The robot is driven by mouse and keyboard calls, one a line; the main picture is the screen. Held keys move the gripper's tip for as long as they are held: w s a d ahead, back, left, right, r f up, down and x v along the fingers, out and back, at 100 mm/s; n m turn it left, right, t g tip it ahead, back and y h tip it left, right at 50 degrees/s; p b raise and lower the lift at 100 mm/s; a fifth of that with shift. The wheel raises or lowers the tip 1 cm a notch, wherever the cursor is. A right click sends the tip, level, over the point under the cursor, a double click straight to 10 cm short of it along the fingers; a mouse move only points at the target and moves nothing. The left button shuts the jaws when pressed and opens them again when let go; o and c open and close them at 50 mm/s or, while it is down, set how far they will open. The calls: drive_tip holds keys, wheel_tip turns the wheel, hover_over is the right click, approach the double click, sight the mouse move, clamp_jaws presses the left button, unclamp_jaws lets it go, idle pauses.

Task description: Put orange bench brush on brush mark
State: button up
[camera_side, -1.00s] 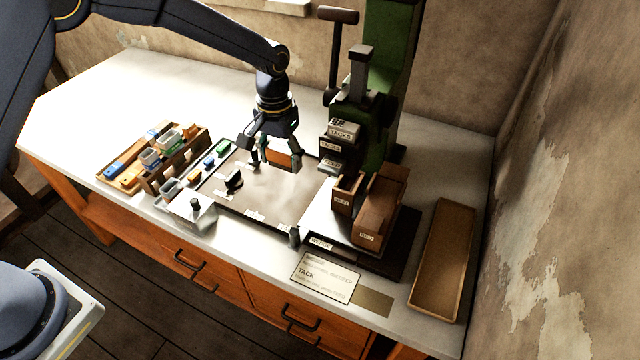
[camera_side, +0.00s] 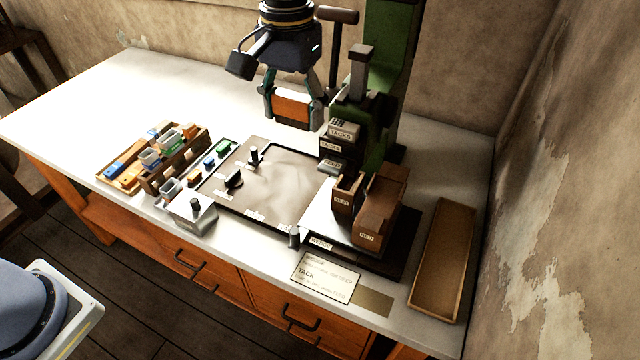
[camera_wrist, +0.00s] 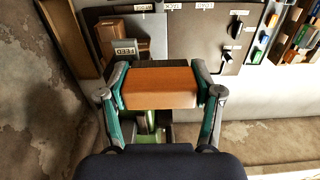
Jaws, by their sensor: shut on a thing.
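The orange bench brush (camera_side: 292,107) is an orange block with a dark strip along one side. My gripper (camera_side: 293,114) is shut on it, one finger at each end, and holds it in the air above the back of the bench, left of the green press. The wrist view also shows the brush (camera_wrist: 160,93) between the two fingers (camera_wrist: 160,98). A flat tan rectangle (camera_side: 372,303) lies at the bench's front edge beside a printed card. I cannot read any label that tells whether it is the brush mark.
The green press (camera_side: 386,60) with its dark handwheel parts stands close right of my gripper. Brown bins (camera_side: 379,210) stand before it, and a long empty tray (camera_side: 443,262) is at the right. A grey mat (camera_side: 270,185) and a rack of coloured parts (camera_side: 150,160) lie left.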

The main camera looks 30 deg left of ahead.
drive_tip(key=s+d, duration=0.5)
drive_tip(key=s, duration=0.4)
drive_tip(key=s+d, duration=0.4)
drive_tip(key=s, duration=0.5)
hover_over(371, 301)
drive_tip(key=f, duration=1.8)
drive_tip(key=s+a+f, duration=0.1)
drive_tip(key=f, duration=0.8)
drive_tip(key=shift+w+d+f, duration=0.3)
drive_tip(key=shift+w+f, duration=0.05)
drive_tip(key=shift+f, duration=0.05)
drive_tip(key=shift+w+d+f, duration=0.15)
drive_tip(key=shift+f, duration=1.65)
